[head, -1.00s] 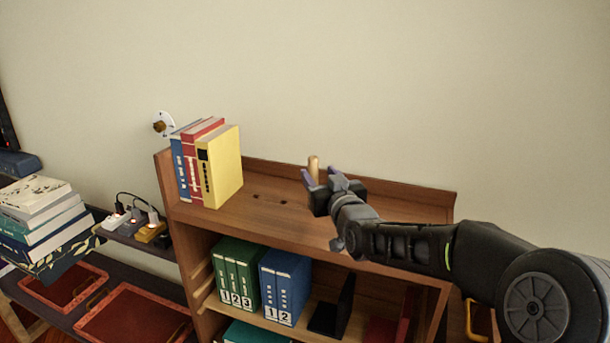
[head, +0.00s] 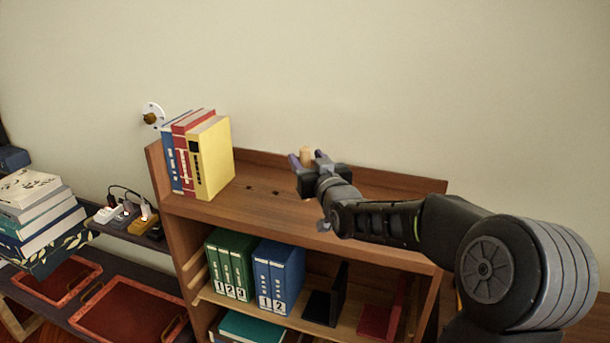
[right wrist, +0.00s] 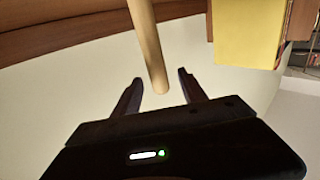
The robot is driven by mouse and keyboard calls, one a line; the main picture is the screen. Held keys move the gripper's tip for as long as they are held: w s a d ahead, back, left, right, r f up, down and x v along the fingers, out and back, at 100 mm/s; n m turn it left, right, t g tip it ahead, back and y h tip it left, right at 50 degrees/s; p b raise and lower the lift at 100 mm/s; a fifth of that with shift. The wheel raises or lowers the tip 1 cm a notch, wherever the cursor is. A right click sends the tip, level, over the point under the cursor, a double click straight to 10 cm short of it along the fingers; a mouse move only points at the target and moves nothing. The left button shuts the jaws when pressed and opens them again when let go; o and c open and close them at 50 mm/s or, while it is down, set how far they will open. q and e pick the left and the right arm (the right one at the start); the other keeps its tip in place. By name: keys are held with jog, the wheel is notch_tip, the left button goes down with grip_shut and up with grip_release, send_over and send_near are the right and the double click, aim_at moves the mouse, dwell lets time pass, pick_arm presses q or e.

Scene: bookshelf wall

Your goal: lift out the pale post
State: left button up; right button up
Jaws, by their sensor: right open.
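The pale post (head: 306,156) stands upright at the top of the wooden bookshelf (head: 385,187); its lower part is hidden by my right gripper in the head view. My right gripper (head: 304,158) is open, its two fingers to either side of the post's upper part. In the right wrist view the post (right wrist: 148,45) comes down from the top of the picture, and its end lies between the open fingertips (right wrist: 159,78). Gaps show on both sides, so the fingers seem not to touch it. My left gripper is not in view.
Blue, red and yellow books (head: 212,158) stand left of the post on the shelf top. Small dark holes (head: 275,192) lie in the bare wood between. The wall is close behind.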

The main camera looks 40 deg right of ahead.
jog(key=shift+w+d+p, duration=0.2)
jog(key=shift+w+p, duration=0.25)
jog(key=shift+w, duration=0.15)
jog(key=p+x, duration=0.1)
jog(key=x, duration=0.2)
jog(key=shift+w, duration=0.15)
jog(key=shift+w+d, duration=0.15)
jog(key=shift+w, duration=0.15)
jog(key=shift+c, duration=0.4)
grip_shut()
dwell(0.6)
